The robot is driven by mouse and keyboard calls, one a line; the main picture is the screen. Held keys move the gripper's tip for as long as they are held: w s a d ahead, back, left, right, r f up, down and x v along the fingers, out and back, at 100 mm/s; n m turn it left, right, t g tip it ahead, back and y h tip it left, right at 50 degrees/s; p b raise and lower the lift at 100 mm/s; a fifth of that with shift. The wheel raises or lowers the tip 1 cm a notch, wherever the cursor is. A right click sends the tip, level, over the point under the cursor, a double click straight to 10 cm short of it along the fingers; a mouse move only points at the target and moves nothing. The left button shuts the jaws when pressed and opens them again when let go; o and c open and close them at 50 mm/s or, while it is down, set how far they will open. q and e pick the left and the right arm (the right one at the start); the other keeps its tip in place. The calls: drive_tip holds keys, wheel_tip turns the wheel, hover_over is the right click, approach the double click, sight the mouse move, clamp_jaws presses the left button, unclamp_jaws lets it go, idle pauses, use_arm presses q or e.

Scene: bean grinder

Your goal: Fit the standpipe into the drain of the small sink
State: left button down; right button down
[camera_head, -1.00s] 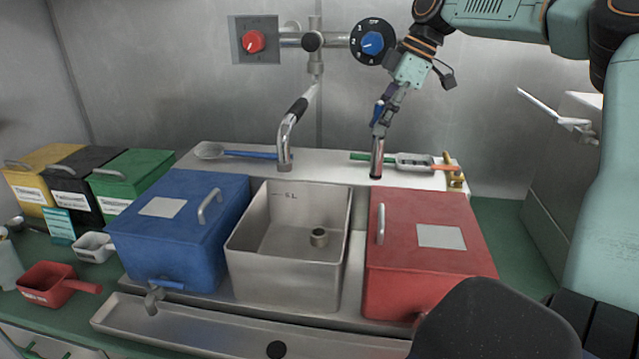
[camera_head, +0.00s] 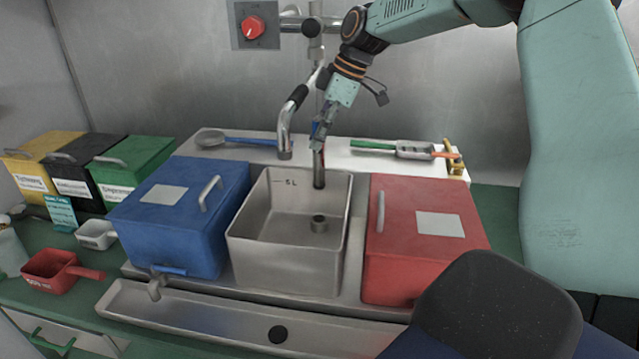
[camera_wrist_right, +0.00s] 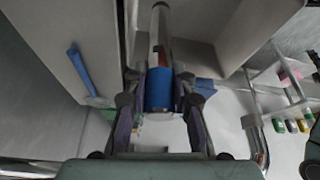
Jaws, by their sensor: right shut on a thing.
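The standpipe (camera_head: 319,172) is a slim metal tube with a dark lower end and a blue band near its top. My right gripper (camera_head: 319,136) is shut on it and holds it roughly upright. In the right wrist view the fingers (camera_wrist_right: 159,92) grip the blue band of the standpipe (camera_wrist_right: 160,45). The small sink (camera_head: 285,262) is an open steel basin in the middle. Its drain (camera_head: 319,224) is a short raised ring on the basin floor. The pipe's lower end appears above the drain in the picture, apart from it, near the back rim. My left gripper is out of view.
A blue lidded box (camera_head: 170,238) stands left of the sink, a red one (camera_head: 420,265) right. The tap (camera_head: 286,130) hangs just left of my gripper. A blue-handled ladle (camera_head: 238,139) and a green-handled scoop (camera_head: 415,150) lie on the back ledge.

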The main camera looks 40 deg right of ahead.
sight(318, 184)
wheel_tip(318, 184, down, 8)
drive_tip(key=shift+w+a+r+b, duration=0.1)
drive_tip(key=shift+w+b, duration=0.05)
drive_tip(key=shift+b, duration=0.15)
drive_tip(key=shift+f, duration=0.6)
drive_tip(key=shift+s+f, duration=0.2)
drive_tip(key=shift+f, duration=1.3)
drive_tip(key=shift+w, duration=0.2)
drive_tip(key=shift+s+f+b, duration=0.15)
drive_tip(key=shift+f+b, duration=0.05)
drive_tip(key=shift+b, duration=0.15)
drive_tip(key=c, duration=1.5)
unclamp_jaws()
drive_tip(key=o, duration=0.4)
